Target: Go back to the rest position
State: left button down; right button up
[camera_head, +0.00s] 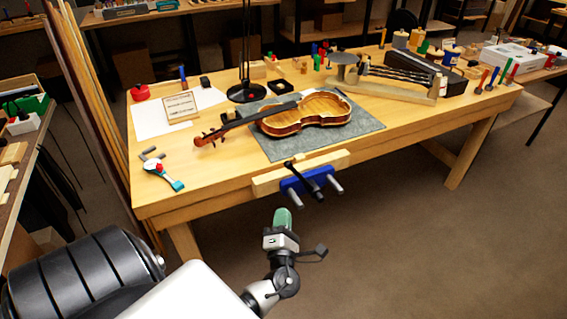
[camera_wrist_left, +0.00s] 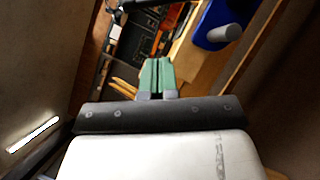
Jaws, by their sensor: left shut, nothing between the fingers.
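My left gripper (camera_head: 282,217) is in front of the workbench, below the blue vise in the head view. Its green fingers are shut and empty, and they also show in the left wrist view (camera_wrist_left: 157,76). My left arm comes in from the lower left of the head view. The gripper is apart from the bench and touches nothing that I can see. My right gripper is in neither view.
The wooden workbench (camera_head: 420,128) bears a violin body (camera_head: 303,113) on a grey mat (camera_head: 365,122). A blue vise (camera_head: 305,182) with a black handle juts from its front edge, close above my left gripper. A side bench (camera_head: 22,165) stands at left. The floor at right is clear.

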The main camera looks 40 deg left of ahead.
pick_arm(q)
jog(key=v, duration=0.3)
jog(key=shift+f, duration=0.1)
jog(key=s+d+f+n+g+h, duration=0.1)
jog(key=s+f+n+g+h, duration=0.3)
jog(key=f, duration=0.5)
jog(key=s+d+f+n+g+h+p, duration=0.1)
jog(key=s+f+n+g, duration=0.15)
jog(key=f+n, duration=0.5)
jog(key=s+f+n+g+h, duration=0.2)
jog(key=s+f+n+h, duration=0.15)
jog(key=f, duration=0.65)
jog(key=s+d+f+n+g+h, duration=0.1)
jog(key=s+d+f+n+g, duration=0.1)
jog(key=s+f+n, duration=0.2)
jog(key=s+d+f+n+g+h, duration=0.2)
jog(key=s+d+f+n, duration=0.1)
jog(key=s+n, duration=0.8)
jog(key=s+d+f+n+g+h+p, duration=0.1)
jog(key=s+d+f+n+g+h, duration=0.1)
jog(key=s+f+n, duration=0.4)
jog(key=s+d+n, duration=0.1)
jog(key=s, duration=0.1)
jog(key=shift+s+n, duration=0.35)
jog(key=shift+n, duration=0.05)
